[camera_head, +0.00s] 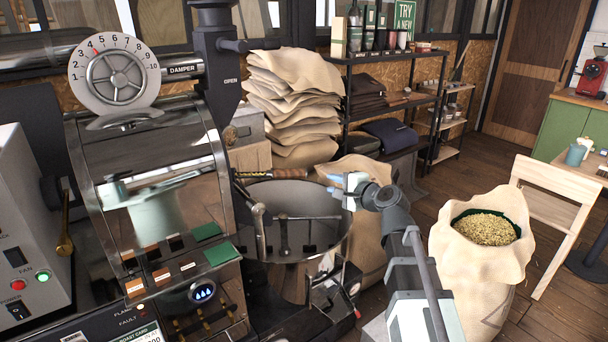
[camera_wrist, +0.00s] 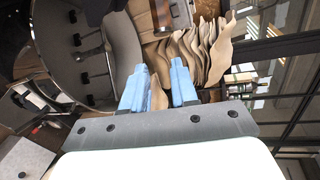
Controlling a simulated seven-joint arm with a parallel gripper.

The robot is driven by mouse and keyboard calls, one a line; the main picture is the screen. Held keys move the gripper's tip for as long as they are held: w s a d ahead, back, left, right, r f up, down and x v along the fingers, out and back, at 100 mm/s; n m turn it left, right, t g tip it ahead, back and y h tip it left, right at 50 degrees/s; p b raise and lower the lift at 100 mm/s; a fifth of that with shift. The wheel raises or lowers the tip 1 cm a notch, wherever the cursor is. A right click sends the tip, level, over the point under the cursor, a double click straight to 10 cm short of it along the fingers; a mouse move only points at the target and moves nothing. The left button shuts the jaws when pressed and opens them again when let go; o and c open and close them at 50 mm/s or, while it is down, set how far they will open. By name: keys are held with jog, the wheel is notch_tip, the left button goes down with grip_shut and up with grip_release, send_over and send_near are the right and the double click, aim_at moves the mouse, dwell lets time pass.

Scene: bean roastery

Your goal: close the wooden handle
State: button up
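The wooden handle (camera_head: 283,173) is a brown bar lying nearly level at the back rim of the round cooling tray, beside the black roaster column. My gripper (camera_head: 343,186) is to the right of the handle's free end, above the tray's right rim, with a visible gap in the picture between them. In the wrist view my gripper's two blue fingers (camera_wrist: 158,90) are apart. A tan shape shows between them, and I cannot tell whether it is a sack or something nearer.
The steel cooling tray (camera_head: 292,195) with stirring arms sits below the handle. The roaster body (camera_head: 150,150) stands left. Stacked sacks (camera_head: 295,105) and a shelf (camera_head: 395,55) are behind. An open sack of beans (camera_head: 465,262) stands right, near a wooden chair (camera_head: 550,190).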

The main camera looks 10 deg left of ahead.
jog(key=w+d+f, duration=0.1)
jog(key=w+d, duration=0.2)
jog(key=w+d+f+m+h, duration=0.1)
jog(key=w+d, duration=0.1)
jog(key=w, duration=0.2)
jog(key=w+d+f+m, duration=0.1)
jog(key=w+d, duration=0.2)
jog(key=w, duration=0.1)
jog(key=shift+d+f+t, duration=0.35)
jog(key=shift+t, duration=0.05)
grip_shut()
jog(key=w+f+m+g+y, duration=0.2)
jog(key=w+g+y, duration=0.3)
jog(key=w, duration=0.5)
jog(key=s+a+r+g+y, duration=0.1)
jog(key=s+r+g+y, duration=0.25)
jog(key=s+g, duration=0.65)
jog(key=s+a, duration=0.1)
jog(key=a, duration=1.3)
jog(key=shift+s+m+g, duration=0.25)
jog(key=shift+m+g, duration=0.05)
